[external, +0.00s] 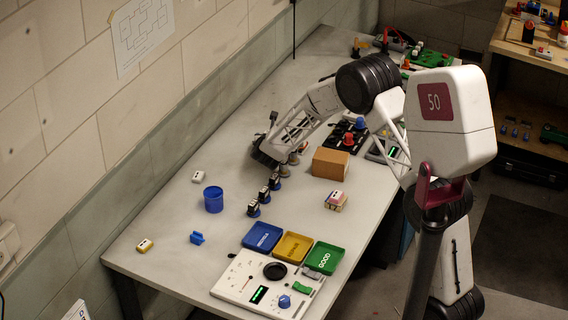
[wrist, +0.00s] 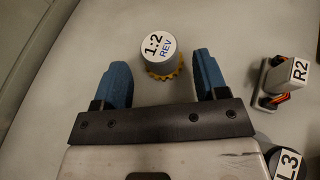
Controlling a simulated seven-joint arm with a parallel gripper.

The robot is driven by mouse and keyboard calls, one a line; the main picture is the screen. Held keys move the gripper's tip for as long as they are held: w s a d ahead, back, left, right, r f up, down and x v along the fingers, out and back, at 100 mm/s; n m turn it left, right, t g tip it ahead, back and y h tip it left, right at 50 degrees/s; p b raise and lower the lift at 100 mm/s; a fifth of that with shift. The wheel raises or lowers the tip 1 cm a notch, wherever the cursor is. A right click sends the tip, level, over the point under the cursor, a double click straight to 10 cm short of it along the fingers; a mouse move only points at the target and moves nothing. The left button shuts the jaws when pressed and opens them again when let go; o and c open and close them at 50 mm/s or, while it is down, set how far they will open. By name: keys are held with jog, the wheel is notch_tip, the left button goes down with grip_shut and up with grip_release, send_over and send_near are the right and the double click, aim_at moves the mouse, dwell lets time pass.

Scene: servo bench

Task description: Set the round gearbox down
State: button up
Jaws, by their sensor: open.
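My gripper (wrist: 161,62) is open, with one blue finger to each side of the gearbox and a visible gap on both sides. In the external view my gripper (external: 266,156) is low over the bench near the wall side. The gearbox cannot be made out there; my gripper seems to hide it.
A servo marked R2 (wrist: 286,80) and a part marked L3 (wrist: 287,163) stand to the right in the wrist view. A cardboard box (external: 330,163), a blue cup (external: 213,199) and blue, yellow and green trays (external: 325,256) are on the bench. The bench's left part has free room.

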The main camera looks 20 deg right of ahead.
jog(key=shift+v, duration=4.7)
jog(key=shift+d+r, duration=0.1)
jog(key=s+d+r+m+g+h, duration=0.2)
jog(key=s+d+r+m+g, duration=0.1)
jog(key=s+d+r+m, duration=0.65)
jog(key=s+d+r+m+g+h, duration=0.1)
jog(key=s+d+r+m+g, duration=0.45)
jog(key=s+d, duration=0.7)
jog(key=s+d+r+m+g+y, duration=0.1)
jog(key=s+m, duration=0.7)
jog(key=s, duration=0.8)
jog(key=s+d+r+m+y, duration=0.1)
jog(key=s+r+m+y, duration=0.2)
jog(key=s, duration=1.4)
jog(key=m+y, duration=0.3)
jog(key=m, duration=0.3)
jog(key=shift+d+m+g, duration=0.3)
jog(key=shift+g, duration=0.05)
